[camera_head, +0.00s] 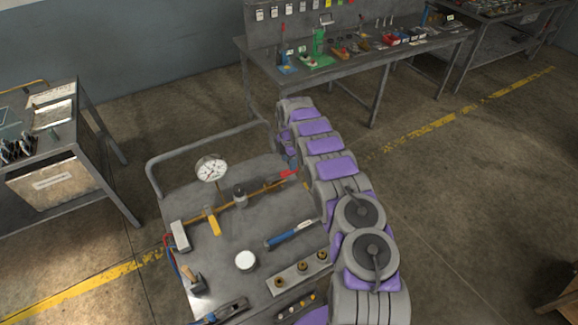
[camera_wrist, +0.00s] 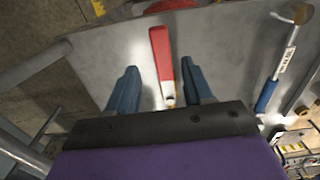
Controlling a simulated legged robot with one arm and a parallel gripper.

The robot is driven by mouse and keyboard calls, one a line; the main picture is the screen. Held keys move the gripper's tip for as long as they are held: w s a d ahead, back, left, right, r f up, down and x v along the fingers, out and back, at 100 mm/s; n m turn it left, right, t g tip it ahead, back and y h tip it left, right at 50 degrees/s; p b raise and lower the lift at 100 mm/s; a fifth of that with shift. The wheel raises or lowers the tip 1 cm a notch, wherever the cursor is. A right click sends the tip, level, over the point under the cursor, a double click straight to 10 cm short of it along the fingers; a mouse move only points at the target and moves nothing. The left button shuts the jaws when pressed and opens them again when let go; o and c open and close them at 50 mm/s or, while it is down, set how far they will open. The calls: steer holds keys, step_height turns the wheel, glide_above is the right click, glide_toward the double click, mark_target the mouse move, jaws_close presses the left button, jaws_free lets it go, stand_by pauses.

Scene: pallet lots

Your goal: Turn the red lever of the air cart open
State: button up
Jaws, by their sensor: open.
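The red lever (camera_head: 289,173) sits at the right end of a yellow pipe on the grey cart (camera_head: 270,215), close beside my arm. In the wrist view the red lever (camera_wrist: 160,50) is a flat red bar with a pale end towards me. My gripper (camera_wrist: 159,72) is open, with its blue fingers on either side of the lever's line. The lever's pale end lies between the fingers, and its red end reaches past their tips. I cannot tell whether either finger touches it. In the head view my fingers are mostly hidden by my arm.
A round gauge (camera_head: 211,169) and a yellow handle (camera_head: 212,223) stand on the cart. A blue-handled tool (camera_head: 290,234) lies in front of the pipe and also shows in the wrist view (camera_wrist: 268,95). A workbench (camera_head: 350,52) is behind, and another table (camera_head: 62,150) is left.

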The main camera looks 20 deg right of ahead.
step_height(320, 180, up, 13)
steer(key=shift+a+f+p, duration=0.15)
steer(key=shift+p, duration=0.15)
steer(key=s+a+r+m+g+h+b, duration=0.1)
steer(key=s+r+m+b, duration=0.1)
steer(key=s+r+m, duration=0.75)
steer(key=s+a+r+m+b, duration=0.1)
steer(key=s+a+r+m, duration=0.15)
steer(key=s+r, duration=0.8)
steer(key=s+a+f+m+b, duration=0.1)
steer(key=s+a+f+m, duration=0.1)
steer(key=s, duration=1)
steer(key=s+a+f+m+b, duration=0.1)
steer(key=s+a+f+m, duration=0.1)
steer(key=s, duration=1)
steer(key=s+a+f+m+y, duration=0.1)
steer(key=s+a+f+m, duration=0.1)
steer(key=s, duration=1)
steer(key=f+m, duration=0.1)
steer(key=m, duration=0.1)
steer(key=shift+a+m+g+b, duration=0.3)
steer(key=shift+a+g+b, duration=0.1)
